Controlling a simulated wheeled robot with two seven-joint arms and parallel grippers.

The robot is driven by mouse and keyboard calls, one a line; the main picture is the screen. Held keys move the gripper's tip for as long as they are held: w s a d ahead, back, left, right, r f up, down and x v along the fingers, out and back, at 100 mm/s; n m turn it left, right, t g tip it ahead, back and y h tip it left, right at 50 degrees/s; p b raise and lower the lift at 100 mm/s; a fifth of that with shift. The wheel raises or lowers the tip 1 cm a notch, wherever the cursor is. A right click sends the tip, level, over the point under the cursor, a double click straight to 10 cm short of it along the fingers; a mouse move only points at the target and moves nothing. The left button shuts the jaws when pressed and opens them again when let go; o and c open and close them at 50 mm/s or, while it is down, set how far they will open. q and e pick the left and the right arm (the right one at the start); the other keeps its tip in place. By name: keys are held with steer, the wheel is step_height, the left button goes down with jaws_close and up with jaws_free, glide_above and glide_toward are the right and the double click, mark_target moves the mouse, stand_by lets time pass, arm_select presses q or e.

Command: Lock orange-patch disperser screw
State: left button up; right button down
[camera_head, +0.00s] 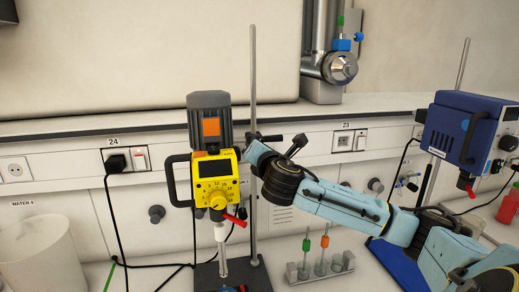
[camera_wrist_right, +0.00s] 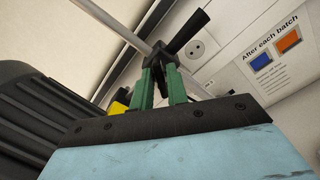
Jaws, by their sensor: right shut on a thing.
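The orange-patch disperser (camera_head: 212,170) has a yellow body with a dial, a grey motor on top and an orange patch (camera_head: 211,127). It hangs on an upright metal rod (camera_head: 253,80) in the middle of the head view. A black clamp screw (camera_head: 268,138) sits at the rod behind the disperser. My right gripper (camera_head: 256,150) reaches it from the right. In the right wrist view, the green fingers (camera_wrist_right: 160,80) are shut on the screw, and its black handle (camera_wrist_right: 188,32) sticks out above them. My left gripper is not in view.
A blue-bodied disperser (camera_head: 462,128) stands on another rod at the right. A small rack (camera_head: 300,272) with green- and orange-topped tools is on the bench. A white bucket (camera_head: 40,252) stands at the left. A shelf edge (camera_head: 90,126) runs behind.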

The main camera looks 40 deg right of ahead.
steer(key=m+b, duration=0.1)
steer(key=m, duration=0.9)
steer(key=shift+d+f, duration=0.1)
steer(key=shift+f, duration=0.05)
steer(key=shift+m, duration=0.4)
steer(key=c, duration=1.4)
jaws_free()
steer(key=shift+s, duration=0.1)
